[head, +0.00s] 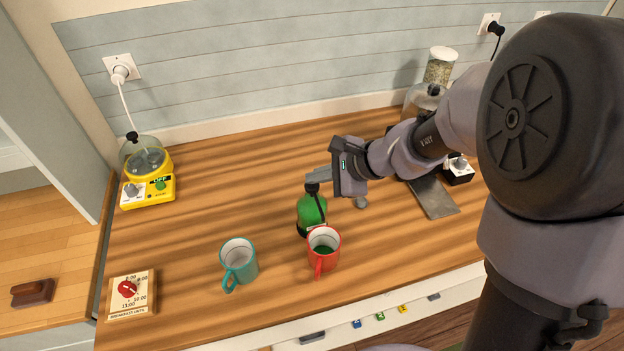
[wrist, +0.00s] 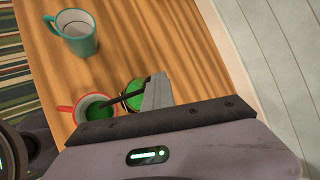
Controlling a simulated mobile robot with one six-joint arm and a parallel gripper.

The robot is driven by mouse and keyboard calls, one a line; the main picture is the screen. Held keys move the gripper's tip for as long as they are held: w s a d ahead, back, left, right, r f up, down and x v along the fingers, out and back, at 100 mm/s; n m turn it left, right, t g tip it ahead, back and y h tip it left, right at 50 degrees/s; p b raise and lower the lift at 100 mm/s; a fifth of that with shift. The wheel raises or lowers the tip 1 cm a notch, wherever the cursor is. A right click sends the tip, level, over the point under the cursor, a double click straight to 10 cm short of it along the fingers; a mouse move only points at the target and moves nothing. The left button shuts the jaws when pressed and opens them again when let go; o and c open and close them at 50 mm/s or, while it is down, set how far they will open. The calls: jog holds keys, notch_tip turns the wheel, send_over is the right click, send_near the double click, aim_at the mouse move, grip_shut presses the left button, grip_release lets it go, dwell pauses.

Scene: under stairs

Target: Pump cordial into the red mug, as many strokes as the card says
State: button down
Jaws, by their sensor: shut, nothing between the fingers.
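The green pump bottle (head: 311,213) stands on the wooden counter with a dark pump head on top. The red mug (head: 323,257) stands upright just in front of it, with green liquid inside. In the wrist view the bottle (wrist: 133,100) has a dark spout reaching over the red mug (wrist: 65,109). My gripper (head: 318,176) is shut and empty, its fingertips right at or just above the pump head; I cannot tell whether they touch. The fingers also show in the wrist view (wrist: 158,92). I cannot make out a card with a stroke count.
A teal mug (head: 240,266) stands left of the red mug. A breakfast dial board (head: 146,303) lies at the front left, a yellow appliance (head: 160,190) behind it. A grey plate (head: 434,198) and jars (head: 440,66) are to the right. The counter's middle left is clear.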

aim_at(316, 186)
jog(key=shift+r+p, duration=0.75)
jog(key=shift+r, duration=0.35)
notch_tip(316, 186, up, 5)
jog(key=p, duration=0.3)
jog(key=shift+p, duration=0.4)
jog(key=s+d+f+n+h+b, duration=0.1)
jog(key=s+d+n+h+b, duration=0.1)
jog(key=s, duration=0.5)
jog(key=s+d+f+n+h+b, duration=0.2)
jog(key=s+d+n+b, duration=0.2)
jog(key=s+b, duration=0.3)
jog(key=s+d+f+n+t+h+b, duration=0.1)
jog(key=s+d+f+n+b, duration=0.1)
jog(key=s+n+b, duration=0.3)
jog(key=s+d, duration=0.1)
jog(key=s, duration=0.2)
jog(key=shift+s+h, duration=0.3)
jog(key=shift+h, duration=0.1)
